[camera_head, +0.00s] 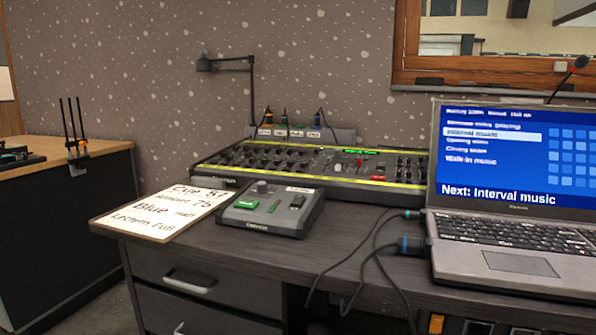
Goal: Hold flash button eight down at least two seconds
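A wide dark mixing or lighting console (330,170) with yellow edge strips stands at the back of the desk. Its top carries rows of small dark knobs or faders, with a few red and green spots. I cannot make out which control is flash button eight; the labels are too small to read. A small grey control box (270,209) stands in front of the console, with a knob, a green-lit patch and dark switches. It is not clear whether the flash buttons are on it. My gripper is not in view.
A laptop (515,200) stands open at the right, cables (375,255) running beside it. A cue sheet (165,212) lies at the desk's left end. A thin lamp (250,85) and a plugged box (310,134) stand behind the console. A wooden-topped cabinet (100,150) is far left.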

